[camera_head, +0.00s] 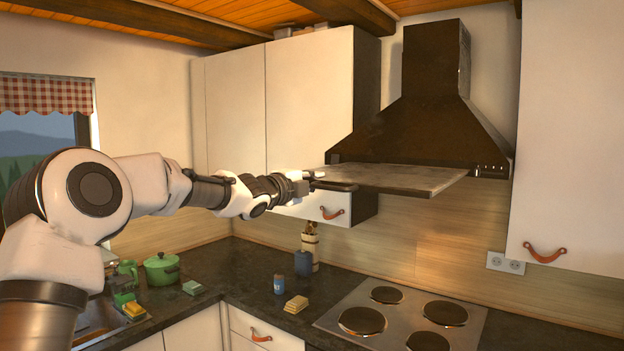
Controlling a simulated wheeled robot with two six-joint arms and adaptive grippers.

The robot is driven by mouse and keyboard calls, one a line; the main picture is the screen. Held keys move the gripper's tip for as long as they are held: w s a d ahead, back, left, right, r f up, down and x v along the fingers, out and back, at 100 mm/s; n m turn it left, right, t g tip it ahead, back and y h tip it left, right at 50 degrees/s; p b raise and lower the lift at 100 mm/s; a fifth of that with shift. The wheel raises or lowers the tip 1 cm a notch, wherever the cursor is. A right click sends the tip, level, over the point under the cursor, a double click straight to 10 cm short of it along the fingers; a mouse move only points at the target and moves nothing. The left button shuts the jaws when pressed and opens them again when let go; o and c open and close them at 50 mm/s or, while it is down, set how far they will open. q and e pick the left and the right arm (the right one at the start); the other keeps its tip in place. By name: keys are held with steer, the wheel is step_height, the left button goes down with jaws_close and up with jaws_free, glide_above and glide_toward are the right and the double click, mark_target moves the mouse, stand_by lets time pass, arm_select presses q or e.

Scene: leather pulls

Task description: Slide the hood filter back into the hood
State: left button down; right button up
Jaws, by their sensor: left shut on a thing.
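The hood (425,128) is dark brown metal and hangs on the back wall above the stove. The hood filter (400,179) is a flat grey panel, roughly level, just below the hood's lower edge and sticking out to the front. My left gripper (314,182) is shut at the left end of the filter, on what looks like its dark handle or edge. The fingertips are small and partly hidden there. I cannot tell whether the filter touches the hood. My right gripper does not show.
White cupboards (285,100) flank the hood at left and right (565,130). Below are a stove with several round hotplates (362,320), a utensil holder (310,245), a blue jar (279,284), a sponge (295,304) and a green pot (161,269). The space between filter and stove is clear.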

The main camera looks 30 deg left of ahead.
arm_select(q)
steer(key=shift+w, duration=0.25)
steer(key=shift+s, duration=0.1)
steer(key=shift+w+r+p, duration=0.25)
steer(key=shift+p, duration=0.1)
steer(key=shift+w+d+p, duration=0.1)
steer(key=shift+w+p, duration=0.35)
steer(key=shift+w, duration=0.1)
steer(key=shift+w+f, duration=0.15)
steer(key=shift+w, duration=0.3)
steer(key=shift+s, duration=0.1)
